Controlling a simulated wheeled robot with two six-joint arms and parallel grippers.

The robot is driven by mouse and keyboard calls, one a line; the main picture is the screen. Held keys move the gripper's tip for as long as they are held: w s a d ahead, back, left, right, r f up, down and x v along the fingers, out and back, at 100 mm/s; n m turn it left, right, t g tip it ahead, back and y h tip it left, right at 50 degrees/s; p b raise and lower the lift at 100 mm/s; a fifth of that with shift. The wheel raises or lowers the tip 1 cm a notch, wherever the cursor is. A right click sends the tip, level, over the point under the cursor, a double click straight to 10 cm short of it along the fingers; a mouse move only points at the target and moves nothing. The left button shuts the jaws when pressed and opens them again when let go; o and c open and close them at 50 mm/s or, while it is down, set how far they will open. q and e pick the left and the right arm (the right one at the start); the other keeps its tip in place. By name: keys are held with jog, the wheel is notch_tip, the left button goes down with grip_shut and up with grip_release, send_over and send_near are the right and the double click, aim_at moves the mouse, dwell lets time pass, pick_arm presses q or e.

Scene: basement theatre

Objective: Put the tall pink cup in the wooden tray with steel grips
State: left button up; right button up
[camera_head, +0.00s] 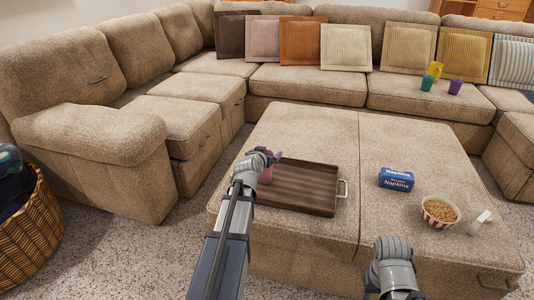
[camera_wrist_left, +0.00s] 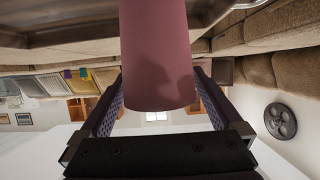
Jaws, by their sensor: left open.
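The tall pink cup (camera_head: 266,175) shows partly behind my left gripper (camera_head: 271,157) in the head view, at the left end of the wooden tray. In the left wrist view the pink cup (camera_wrist_left: 157,55) fills the space between the two open fingers of my left gripper (camera_wrist_left: 160,105). I cannot tell whether its base rests on the tray. The wooden tray with steel grips (camera_head: 305,187) lies on the ottoman; its right grip shows, its left end is partly hidden by my arm. Only a part of my right arm shows at the bottom; its gripper is not visible.
On the ottoman (camera_head: 385,145), right of the tray, are a blue napkin box (camera_head: 397,179), a striped bowl of snacks (camera_head: 440,211) and a small white object (camera_head: 480,222). Several coloured cups (camera_head: 434,70) stand on the sofa. A wicker basket (camera_head: 30,230) is at left.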

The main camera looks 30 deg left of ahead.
pick_arm(q)
jog(key=p+v, duration=0.4)
jog(key=v, duration=0.7)
jog(key=shift+s, duration=0.35)
jog(key=shift+d, duration=0.1)
jog(key=s+d+f+m+g+h, duration=0.1)
jog(key=d+f+g, duration=0.1)
jog(key=d, duration=0.5)
jog(key=s+d+f+m+g+h, duration=0.1)
jog(key=d+f, duration=0.3)
jog(key=d, duration=0.4)
jog(key=s+d+f+m+g+h, duration=0.1)
jog(key=d+f+m+g+h, duration=0.1)
jog(key=d, duration=0.5)
jog(key=shift+s+d+f+g+h, duration=0.1)
jog(key=shift+f+g+h, duration=0.1)
jog(key=shift+f+g, duration=0.15)
jog(key=shift+s+d+f+g+h, duration=0.1)
jog(key=shift+f+g+h, duration=0.15)
jog(key=shift+f, duration=0.15)
jog(key=s+d+f+m+g+y, duration=0.2)
jog(key=s+d+g, duration=0.5)
jog(key=s+d, duration=0.4)
jog(key=s+f+y, duration=0.1)
jog(key=s, duration=0.3)
jog(key=shift+f+m, duration=0.3)
jog(key=shift+f, duration=0.1)
